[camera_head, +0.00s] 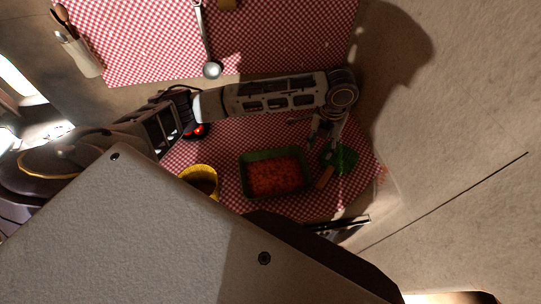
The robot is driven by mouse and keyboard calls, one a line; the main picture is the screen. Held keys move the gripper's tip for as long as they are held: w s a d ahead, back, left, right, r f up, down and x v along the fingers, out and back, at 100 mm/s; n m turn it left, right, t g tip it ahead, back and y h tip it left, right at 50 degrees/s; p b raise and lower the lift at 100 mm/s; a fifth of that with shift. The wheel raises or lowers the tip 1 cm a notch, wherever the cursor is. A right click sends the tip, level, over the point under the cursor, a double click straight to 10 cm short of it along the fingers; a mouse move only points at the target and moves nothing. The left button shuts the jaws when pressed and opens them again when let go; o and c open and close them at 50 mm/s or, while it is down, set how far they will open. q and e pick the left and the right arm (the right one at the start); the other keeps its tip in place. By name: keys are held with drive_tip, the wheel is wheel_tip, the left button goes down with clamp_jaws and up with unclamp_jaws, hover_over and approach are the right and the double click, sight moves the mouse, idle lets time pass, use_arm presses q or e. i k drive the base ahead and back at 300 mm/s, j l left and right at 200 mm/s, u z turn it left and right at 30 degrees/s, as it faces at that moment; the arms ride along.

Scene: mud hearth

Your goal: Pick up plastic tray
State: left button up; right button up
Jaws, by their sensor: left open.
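A green plastic tray (260,155) filled with chopped red-orange pieces lies on the red-and-white checked cloth. My left arm reaches across from the left above the cloth and bends down at its right end. My left gripper (325,142) is open and points down just right of the tray, near its upper right corner. It holds nothing that I can see. Whether a finger touches the tray's rim cannot be told. My right gripper is not in view.
A green object (345,158) and a small brown piece (324,178) lie close to the gripper. A yellow cup (200,178) stands left of the tray. A red object (198,131) is partly under my arm. A ladle (211,70) and utensil holder (82,55) are farther up.

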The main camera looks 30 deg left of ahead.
sight(269, 174)
drive_tip(key=u, duration=0.9)
drive_tip(key=k, duration=0.25)
